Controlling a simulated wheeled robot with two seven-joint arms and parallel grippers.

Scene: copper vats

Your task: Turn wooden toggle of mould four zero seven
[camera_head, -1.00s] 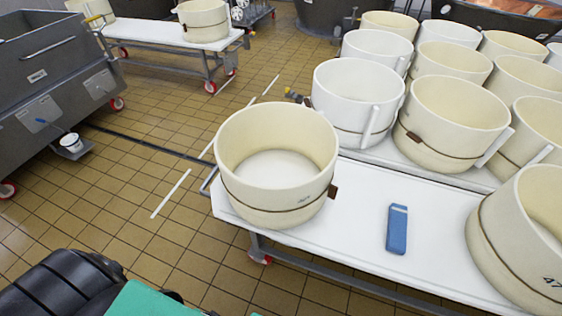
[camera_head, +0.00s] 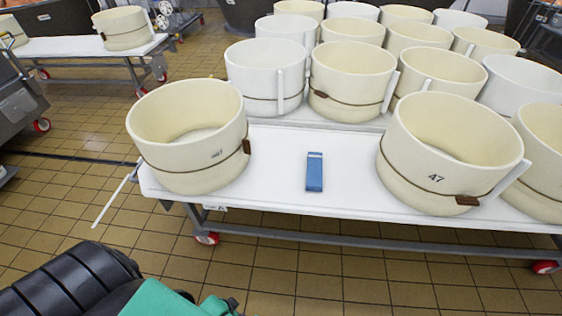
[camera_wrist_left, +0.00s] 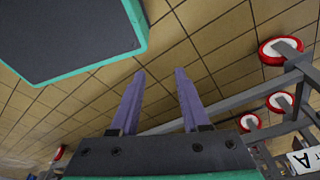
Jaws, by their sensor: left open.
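A cream mould (camera_head: 188,125) stands upright at the left end of the white table. Its small dark marking is too small to read with certainty. A brown wooden toggle (camera_head: 246,146) sits on its band at the right side. A second cream mould (camera_head: 440,140) at the right reads 47 and has a brown toggle (camera_head: 467,200) at its lower front. My left gripper (camera_wrist_left: 160,74) is open and empty in the left wrist view, over the tiled floor. Only part of my left arm shows at the bottom left of the head view, apart from the moulds. My right gripper is not in view.
A blue object (camera_head: 314,172) lies on the white table (camera_head: 280,190) between the two front moulds. Several more moulds stand in rows behind. The table's front edge and wheeled frame face me, with open tiled floor (camera_head: 250,280) before it.

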